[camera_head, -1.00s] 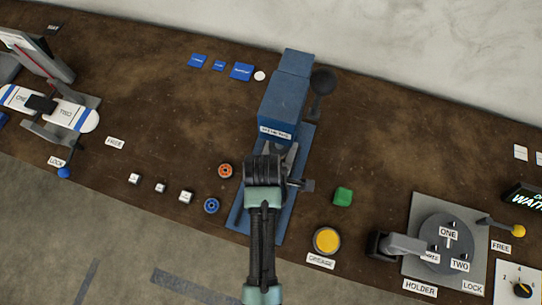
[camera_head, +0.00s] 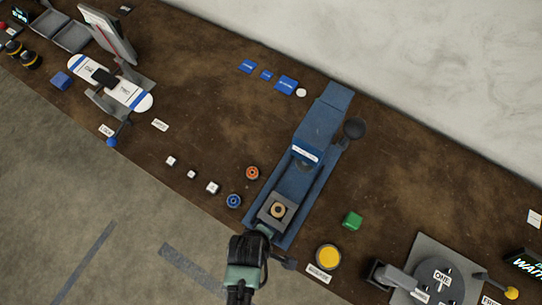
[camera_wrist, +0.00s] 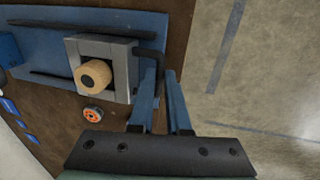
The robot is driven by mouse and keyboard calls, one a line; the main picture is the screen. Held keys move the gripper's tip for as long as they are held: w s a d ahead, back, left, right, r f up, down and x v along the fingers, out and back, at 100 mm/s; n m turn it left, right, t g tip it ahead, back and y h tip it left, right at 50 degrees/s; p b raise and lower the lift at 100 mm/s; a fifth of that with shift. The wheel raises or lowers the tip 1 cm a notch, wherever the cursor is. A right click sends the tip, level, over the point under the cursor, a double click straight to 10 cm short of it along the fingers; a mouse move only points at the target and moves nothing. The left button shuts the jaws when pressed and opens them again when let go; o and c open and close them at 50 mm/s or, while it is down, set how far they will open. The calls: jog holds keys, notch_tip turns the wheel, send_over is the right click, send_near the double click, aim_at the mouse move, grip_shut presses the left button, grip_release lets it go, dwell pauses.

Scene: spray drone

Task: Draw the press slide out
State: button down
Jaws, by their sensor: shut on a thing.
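The blue press (camera_head: 318,135) stands on the brown bench in the head view, with its blue base running toward the bench's front edge. The grey press slide (camera_head: 276,211) sits at the front end of the base, clear of the press body, with a round tan piece in its middle. The slide also shows in the wrist view (camera_wrist: 119,72), with the tan piece (camera_wrist: 96,74) in it. My gripper (camera_head: 262,232) is at the slide's front end. In the wrist view my gripper (camera_wrist: 160,80) has its blue fingers close together around the slide's dark handle (camera_wrist: 153,52).
An orange ring (camera_head: 252,173) and a blue ring (camera_head: 234,201) lie left of the base. A black lever knob (camera_head: 354,128) sticks out beside the press. Floor lies beyond the bench's front edge.

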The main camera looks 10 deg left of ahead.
jog(key=shift+s+a, duration=0.2)
jog(key=shift+s, duration=0.35)
jog(key=c, duration=0.9)
grip_release()
jog(key=shift+s, duration=0.1)
jog(key=shift+r, duration=0.1)
jog(key=r, duration=0.4)
jog(key=s+r, duration=0.1)
jog(key=r, duration=0.3)
jog(key=s+r, duration=0.1)
jog(key=r, duration=0.3)
jog(key=shift+s+a+r+b, duration=0.15)
jog(key=shift+a+r+b, duration=0.15)
jog(key=shift+a, duration=0.1)
